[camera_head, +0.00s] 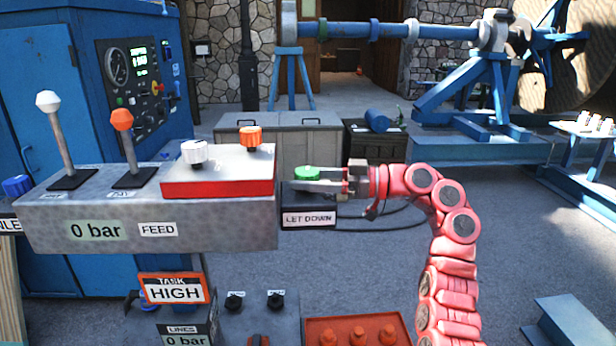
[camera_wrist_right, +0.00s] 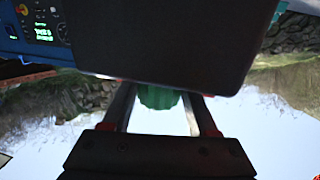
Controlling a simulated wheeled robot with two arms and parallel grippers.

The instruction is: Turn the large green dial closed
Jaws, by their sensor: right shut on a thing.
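The green dial (camera_head: 307,173) sits on top of a dark box with a LET DOWN label (camera_head: 308,218), at the right end of the grey control panel. My right gripper (camera_head: 318,183) reaches in from the right at the dial's height and is shut on it. In the right wrist view the green dial (camera_wrist_right: 160,97) shows between the two fingers, partly hidden behind a dark flat panel (camera_wrist_right: 170,40). How far the dial is turned cannot be told. My left gripper is not in view.
Left of the dial, a red-fronted block (camera_head: 218,187) carries a white knob (camera_head: 194,152) and an orange knob (camera_head: 250,137). Two levers, one white-tipped (camera_head: 48,100) and one orange-tipped (camera_head: 121,119), stand further left. A black cable lies on the floor behind my right arm.

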